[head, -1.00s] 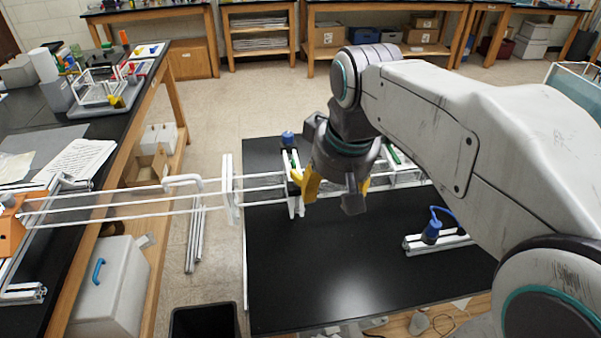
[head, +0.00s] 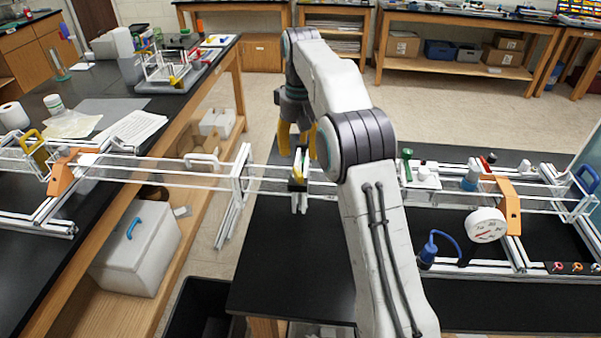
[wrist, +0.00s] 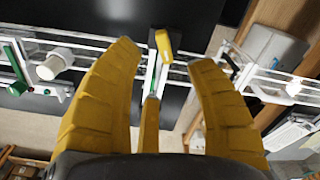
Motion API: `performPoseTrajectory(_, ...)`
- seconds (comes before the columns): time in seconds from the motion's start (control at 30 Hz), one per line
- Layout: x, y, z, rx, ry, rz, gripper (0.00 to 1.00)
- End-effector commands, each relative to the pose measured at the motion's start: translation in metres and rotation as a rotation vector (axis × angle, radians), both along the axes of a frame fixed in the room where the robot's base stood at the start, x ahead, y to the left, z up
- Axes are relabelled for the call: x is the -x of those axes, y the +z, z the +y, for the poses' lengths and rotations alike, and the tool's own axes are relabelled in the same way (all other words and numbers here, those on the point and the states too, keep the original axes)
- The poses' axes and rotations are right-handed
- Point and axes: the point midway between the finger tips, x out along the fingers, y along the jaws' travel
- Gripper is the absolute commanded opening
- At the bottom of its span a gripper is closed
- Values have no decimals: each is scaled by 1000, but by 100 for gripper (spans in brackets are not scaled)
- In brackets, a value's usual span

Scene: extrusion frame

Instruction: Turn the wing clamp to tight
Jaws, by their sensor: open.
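My gripper (head: 298,153) is open, with its yellow fingers pointing down above the rails at the centre of the head view. Just below it, a small yellow and black piece (head: 298,184), which looks like the wing clamp, sits on a white upright. In the wrist view a yellow wing (wrist: 163,45) shows beyond the gap between the two big fingers, apart from both. A narrow yellow bar (wrist: 150,125) lies nearer, between the fingers; I cannot tell whether it belongs to the clamp. The clamp's hub is hard to make out.
White rails (head: 170,175) bridge the gap between the left bench and the black table (head: 285,265). On the right stand a round gauge (head: 485,225), a blue fitting (head: 427,252), a green-knobbed part (head: 407,160) and an orange bracket (head: 508,205). A black bin (head: 200,308) stands below.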

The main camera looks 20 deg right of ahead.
Motion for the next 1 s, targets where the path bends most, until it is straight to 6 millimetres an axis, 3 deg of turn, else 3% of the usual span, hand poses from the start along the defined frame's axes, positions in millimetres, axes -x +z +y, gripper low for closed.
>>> performPoseTrajectory(0.7,-5,-67,0,0,2,11,50)
performPoseTrajectory(1.0,-5,-80,0,0,2,10,50)
